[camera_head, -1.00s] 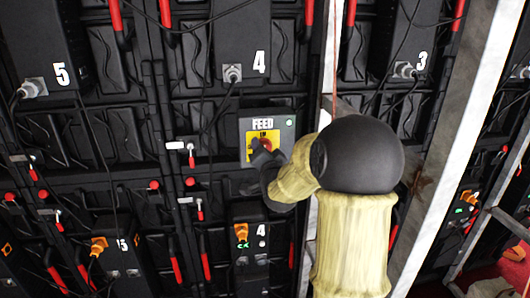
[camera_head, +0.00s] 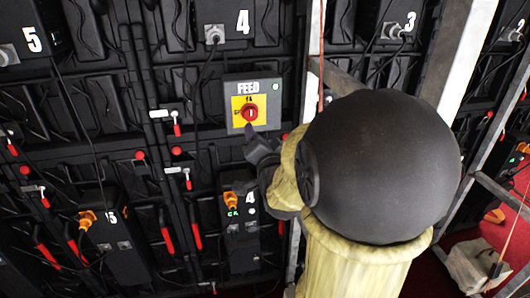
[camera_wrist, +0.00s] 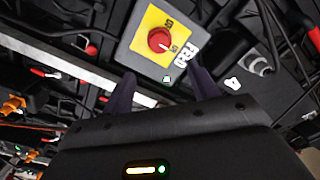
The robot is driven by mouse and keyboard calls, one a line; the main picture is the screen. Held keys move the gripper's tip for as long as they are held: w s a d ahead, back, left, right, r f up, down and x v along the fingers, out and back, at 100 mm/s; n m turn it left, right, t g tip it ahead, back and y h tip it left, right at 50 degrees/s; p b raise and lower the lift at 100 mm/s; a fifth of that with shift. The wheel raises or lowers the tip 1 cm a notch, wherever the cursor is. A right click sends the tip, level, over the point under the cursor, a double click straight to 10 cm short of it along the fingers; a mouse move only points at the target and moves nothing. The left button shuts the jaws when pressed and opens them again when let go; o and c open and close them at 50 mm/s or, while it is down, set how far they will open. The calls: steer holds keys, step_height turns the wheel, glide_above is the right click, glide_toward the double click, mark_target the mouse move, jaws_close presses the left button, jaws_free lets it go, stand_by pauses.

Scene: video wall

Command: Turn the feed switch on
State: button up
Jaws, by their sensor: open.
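The feed switch is a grey box labelled FEED (camera_head: 266,91) with a yellow plate and a round red knob (camera_head: 250,113) in the middle of the head view. A white mark shows on the knob. In the wrist view the red knob (camera_wrist: 159,40) is ahead, beyond my fingertips. My gripper (camera_wrist: 163,82) is open and empty there, its two dark fingers apart, with the knob above the gap. In the head view my gripper (camera_head: 250,139) is just below the switch box, partly hidden by my arm. The fingers appear apart from the knob.
Black panels with numbers 5, 4 and 3 fill the wall, with hanging cables and red-handled latches (camera_head: 177,124). A box with an orange plug (camera_head: 231,200) sits below the switch. A pale metal post (camera_head: 462,60) stands right. A sandbag (camera_head: 470,266) lies lower right.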

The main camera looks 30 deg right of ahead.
steer(key=shift+b+v, duration=2.1)
steer(key=shift+v, duration=0.2)
steer(key=a+f+n+g+y, duration=0.1)
steer(key=a+f+n+g, duration=0.15)
steer(key=f, duration=0.45)
steer(key=a+f+n+g+y, duration=0.2)
steer(key=f+g, duration=0.2)
steer(key=f, duration=0.2)
steer(key=s+a+f+n+g+y, duration=0.2)
steer(key=s+a+f+n+g, duration=0.65)
steer(key=s+f, duration=0.2)
steer(key=w+p+v, duration=0.3)
steer(key=p+v, duration=1.3)
steer(key=p, duration=0.2)
steer(key=shift+w+r+m, duration=0.25)
steer(key=shift+r+m, duration=0.05)
steer(key=shift+r, duration=0.15)
